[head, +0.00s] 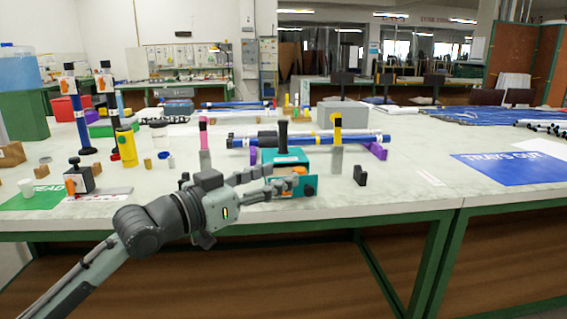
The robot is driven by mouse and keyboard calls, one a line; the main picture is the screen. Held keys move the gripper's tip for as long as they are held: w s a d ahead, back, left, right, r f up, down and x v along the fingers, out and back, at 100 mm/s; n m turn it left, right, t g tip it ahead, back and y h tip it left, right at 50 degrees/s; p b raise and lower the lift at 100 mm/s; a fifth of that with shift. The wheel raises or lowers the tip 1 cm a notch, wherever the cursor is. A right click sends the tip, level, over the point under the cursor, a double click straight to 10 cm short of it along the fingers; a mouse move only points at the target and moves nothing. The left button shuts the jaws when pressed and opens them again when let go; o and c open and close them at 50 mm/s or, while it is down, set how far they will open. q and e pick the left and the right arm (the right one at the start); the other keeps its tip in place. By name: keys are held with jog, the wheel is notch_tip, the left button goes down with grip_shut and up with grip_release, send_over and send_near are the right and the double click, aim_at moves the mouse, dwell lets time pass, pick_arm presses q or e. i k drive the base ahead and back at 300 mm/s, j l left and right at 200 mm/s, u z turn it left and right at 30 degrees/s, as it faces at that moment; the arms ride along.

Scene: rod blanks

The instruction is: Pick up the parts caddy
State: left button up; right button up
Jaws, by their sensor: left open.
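What looks like the parts caddy is a teal box (289,157) with an upright black handle, standing near the front edge of the table, in the middle of the head view. An orange item shows at its front right. My left gripper (282,179) comes in from the lower left and is open, its fingers in front of the teal box and covering part of its lower front. I cannot tell whether they touch it. My right gripper is not in view.
Behind the box a long blue rod (352,140) lies across purple supports. Posts with a pink top (204,142) and a yellow top (337,145) flank the box. A small black block (360,176) stands to its right.

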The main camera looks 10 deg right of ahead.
aim_at(282, 157)
jog(key=i, duration=1)
